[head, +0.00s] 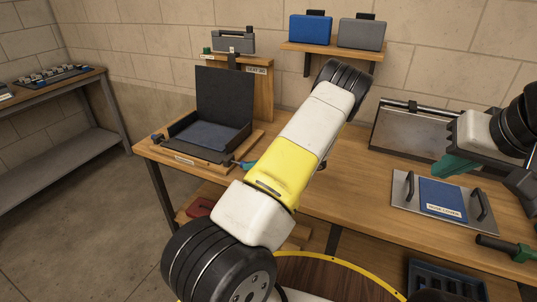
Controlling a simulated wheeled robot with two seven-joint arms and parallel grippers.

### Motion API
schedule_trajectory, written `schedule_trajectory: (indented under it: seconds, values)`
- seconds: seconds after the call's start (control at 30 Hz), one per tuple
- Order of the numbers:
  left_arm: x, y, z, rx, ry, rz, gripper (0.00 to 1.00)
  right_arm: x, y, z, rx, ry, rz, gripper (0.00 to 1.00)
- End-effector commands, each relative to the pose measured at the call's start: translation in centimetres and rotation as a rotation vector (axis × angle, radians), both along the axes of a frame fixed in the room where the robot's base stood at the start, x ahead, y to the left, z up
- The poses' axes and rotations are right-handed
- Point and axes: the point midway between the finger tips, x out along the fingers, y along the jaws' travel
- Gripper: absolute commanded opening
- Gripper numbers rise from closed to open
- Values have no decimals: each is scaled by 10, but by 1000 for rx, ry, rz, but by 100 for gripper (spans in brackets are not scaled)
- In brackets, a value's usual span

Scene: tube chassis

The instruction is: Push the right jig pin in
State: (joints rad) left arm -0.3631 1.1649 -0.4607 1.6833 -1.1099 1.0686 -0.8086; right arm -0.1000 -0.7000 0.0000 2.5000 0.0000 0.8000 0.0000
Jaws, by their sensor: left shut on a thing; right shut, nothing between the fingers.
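The jig is a dark open case (178,150) with a raised lid, on a wooden base at the left end of the workbench. A dark knob of the left pin (157,139) shows at its left side. The right jig pin (230,159) shows as a small dark piece at the front right corner. My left gripper (247,167), with teal fingers, is at that corner, mostly hidden behind my own yellow and white arm. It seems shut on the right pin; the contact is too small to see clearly. My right gripper (450,168) is shut and empty above the bench at the right.
A metal plate with black handles (408,190) and a blue labelled panel lies below my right gripper. A shallow metal case (400,137) stands behind it. A green-handled tool (515,250) lies at the front right. Blue (310,28) and grey (362,33) cases sit on a wall shelf.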

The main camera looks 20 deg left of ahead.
Motion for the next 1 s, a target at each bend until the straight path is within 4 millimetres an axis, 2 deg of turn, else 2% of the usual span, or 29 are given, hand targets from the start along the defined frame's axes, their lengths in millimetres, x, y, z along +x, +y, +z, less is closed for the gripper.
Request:
schedule_trajectory:
  seconds: [0.27, 0.53, 0.8, 0.83, 0.93, 1.0]
  values:
    - [1, 4, 1, 1, -1, -1, 0, 0, 0, 0, 0, 0, 0, 0]
    - [5, 45, 1, 2, -1, -1, 0, 0, 0, 0, 0, 0, 0, 0]
    - [5, 49, 1, 1, -1, -3, 0, 0, 0, 0, 0, 0, 0, 0]
    - [5, 49, 1, 2, -2, -3, 26, 0, 0, 0, 0, 0, 0, 0]
    - [5, 49, 1, 1, -2, -2, 45, 0, 0, 0, 0, 0, 0, 0]
    - [5, 49, 1, 1, -1, -2, 46, 0, 0, 0, 0, 0, 0, 0]
